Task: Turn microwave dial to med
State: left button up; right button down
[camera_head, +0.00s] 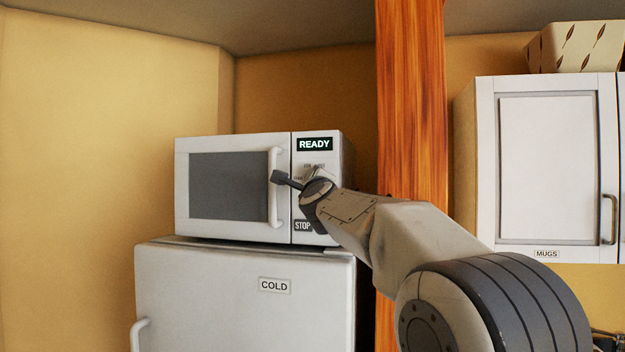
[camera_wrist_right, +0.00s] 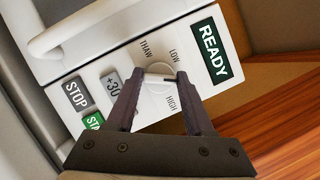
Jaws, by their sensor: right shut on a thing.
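The white microwave (camera_head: 228,186) stands on top of the fridge with its door shut. Its display (camera_head: 314,144) reads READY. In the right wrist view the round white dial (camera_wrist_right: 158,70) sits on the panel with THAW, LOW and HIGH printed around it. A dark pointer mark on the dial points right, toward the finger between LOW and HIGH; no MED label is visible there. My right gripper (camera_wrist_right: 160,77) is shut on the dial, one finger on each side. In the head view my right wrist and gripper (camera_head: 291,181) cover most of the dial area. My left gripper is not in view.
Below the dial are the STOP button (camera_wrist_right: 75,94), a +30 button (camera_wrist_right: 112,85) and a green start button. The microwave door handle (camera_head: 274,187) is close beside my gripper. A wooden post (camera_head: 411,100) rises behind my right arm. A MUGS cabinet (camera_head: 546,160) hangs at right.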

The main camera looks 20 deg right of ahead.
jog(key=shift+c, duration=1.4)
grip_release()
jog(key=b+v, duration=0.3)
jog(key=v, duration=0.7)
jog(key=shift+s, duration=0.25)
jog(key=shift+a+f, duration=0.1)
jog(key=shift+a, duration=0.05)
